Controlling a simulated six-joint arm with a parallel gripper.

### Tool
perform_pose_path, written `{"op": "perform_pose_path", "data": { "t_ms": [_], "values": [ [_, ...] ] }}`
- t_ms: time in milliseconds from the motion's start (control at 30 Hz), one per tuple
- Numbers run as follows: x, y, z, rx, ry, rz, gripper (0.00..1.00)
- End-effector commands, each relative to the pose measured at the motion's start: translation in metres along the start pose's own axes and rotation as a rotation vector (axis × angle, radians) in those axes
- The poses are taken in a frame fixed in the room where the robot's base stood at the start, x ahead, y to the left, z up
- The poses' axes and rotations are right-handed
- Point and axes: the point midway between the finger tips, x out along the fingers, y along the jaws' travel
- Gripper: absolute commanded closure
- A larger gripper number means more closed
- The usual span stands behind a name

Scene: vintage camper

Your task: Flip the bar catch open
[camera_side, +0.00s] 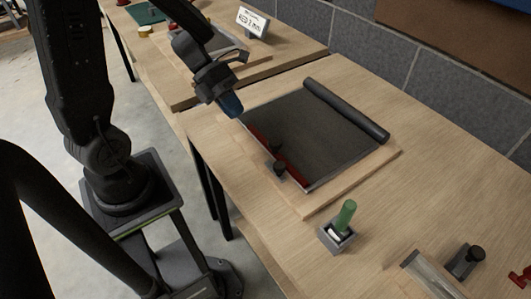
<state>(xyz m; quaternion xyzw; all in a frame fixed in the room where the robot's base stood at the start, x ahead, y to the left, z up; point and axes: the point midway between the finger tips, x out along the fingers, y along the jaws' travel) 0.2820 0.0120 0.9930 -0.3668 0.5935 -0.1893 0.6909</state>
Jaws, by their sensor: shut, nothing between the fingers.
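I cannot tell for certain which part is the bar catch. Small black knobs (279,168) stand at the panel's front edge beside a red strip (292,162), and may belong to it. My gripper is up and left of these knobs, apart from them. Whether the catch is open or closed is too small to tell.
A thick black roll (346,110) lies along the panel's back right edge. A green-handled piece (344,216) stands in a small grey block on the table's front side. A black-knobbed fitting (466,261) sits at lower right. A small sign (253,21) stands behind my gripper. Bare tabletop (440,160) lies right.

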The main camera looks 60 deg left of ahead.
Motion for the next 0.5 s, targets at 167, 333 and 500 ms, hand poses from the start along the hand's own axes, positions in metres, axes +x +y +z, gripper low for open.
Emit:
{"op": "perform_pose_path", "data": {
  "t_ms": [167,333,500],
  "values": [
    [-0.0014,0.0054,-0.0085,0.024,0.065,-0.003,1.0],
    [-0.0014,0.0053,-0.0086,0.024,0.066,-0.003,1.0],
    [0.0005,0.0051,-0.0087,0.023,0.065,-0.003,1.0]
  ]
}}
